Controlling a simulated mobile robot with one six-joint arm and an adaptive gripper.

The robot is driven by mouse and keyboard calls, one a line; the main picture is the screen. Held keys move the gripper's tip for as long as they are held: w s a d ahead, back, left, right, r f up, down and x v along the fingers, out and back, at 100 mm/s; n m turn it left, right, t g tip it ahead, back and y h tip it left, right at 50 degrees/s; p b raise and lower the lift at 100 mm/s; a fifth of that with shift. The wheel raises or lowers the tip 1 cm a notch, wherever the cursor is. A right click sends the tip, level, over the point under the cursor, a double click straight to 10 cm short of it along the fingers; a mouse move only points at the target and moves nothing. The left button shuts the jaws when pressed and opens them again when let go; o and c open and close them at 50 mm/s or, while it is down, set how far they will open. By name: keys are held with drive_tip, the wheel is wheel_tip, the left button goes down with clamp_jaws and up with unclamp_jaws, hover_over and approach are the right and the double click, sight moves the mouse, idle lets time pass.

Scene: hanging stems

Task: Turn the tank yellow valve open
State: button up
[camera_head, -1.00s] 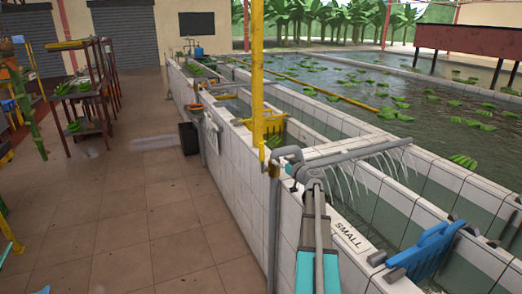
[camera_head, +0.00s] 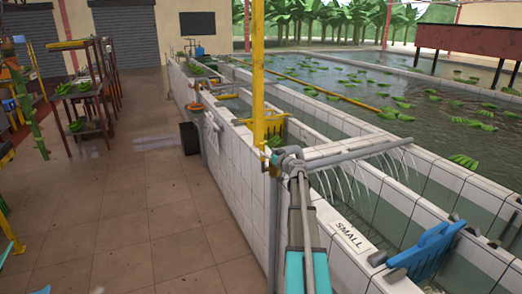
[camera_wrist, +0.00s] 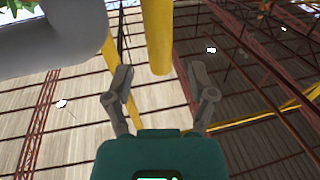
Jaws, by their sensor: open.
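The yellow valve (camera_head: 268,171) sits at the tank's front edge, on the grey pipe (camera_head: 350,152) that pours water into the tank. My gripper (camera_head: 284,154) is right beside the pipe's near end, and it partly covers that area. In the wrist view, my gripper (camera_wrist: 163,82) is open, with its two fingers spread. A yellow round-ended bar (camera_wrist: 157,40), seemingly the valve's handle, lies just beyond and between the fingertips. I cannot tell whether it touches them. A thick grey pipe (camera_wrist: 50,45) fills the upper left.
A tall yellow post (camera_head: 258,75) rises behind the valve.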

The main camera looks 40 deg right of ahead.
sight(264, 149)
drive_tip(key=shift+w+d, duration=0.1)
drive_tip(key=shift+w, duration=2.3)
clamp_jaws()
